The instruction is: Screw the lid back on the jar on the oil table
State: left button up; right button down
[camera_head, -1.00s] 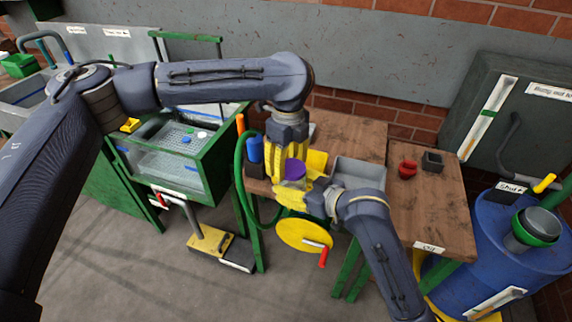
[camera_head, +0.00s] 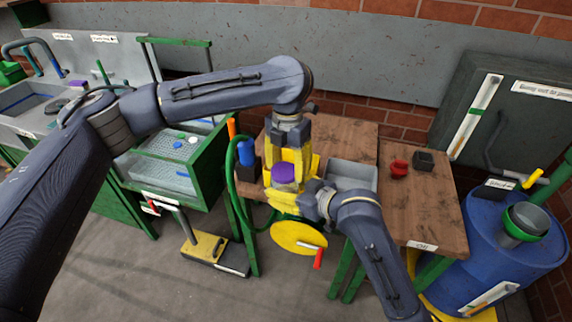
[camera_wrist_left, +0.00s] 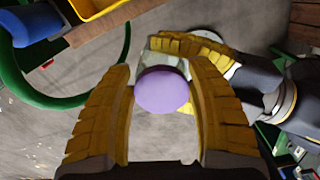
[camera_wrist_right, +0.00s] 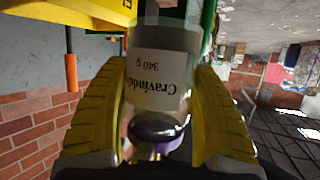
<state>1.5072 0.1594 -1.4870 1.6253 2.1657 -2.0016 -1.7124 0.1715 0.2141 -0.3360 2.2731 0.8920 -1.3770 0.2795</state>
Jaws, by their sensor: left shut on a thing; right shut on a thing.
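The purple lid (camera_head: 284,173) is between the fingers of my left gripper (camera_head: 286,168), which is shut on it. The lid also shows in the left wrist view (camera_wrist_left: 162,92). The clear jar (camera_wrist_right: 160,75), with a white label reading "Cravind…" and "340 g", is between the fingers of my right gripper (camera_wrist_right: 158,130), which is shut on it. In the right wrist view the purple lid (camera_wrist_right: 157,132) is at the jar's end. They look together, but I cannot tell how the threads sit. My right gripper's fingers also show beyond the lid in the left wrist view.
The oil table (camera_head: 425,205) is to the right, with a red cup (camera_head: 398,168) and a dark block (camera_head: 424,161) on it. A grey bin (camera_head: 350,177) stands beside my grippers. A yellow wheel (camera_head: 298,237) is below them. A blue drum (camera_head: 505,235) is at far right.

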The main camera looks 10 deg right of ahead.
pick_arm(q)
jog(key=o, duration=0.8)
jog(key=shift+c, duration=0.2)
jog(key=shift+r, duration=0.1)
notch_tip(320, 180, up, 12)
jog(key=shift+a, duration=0.1)
dwell(0.4)
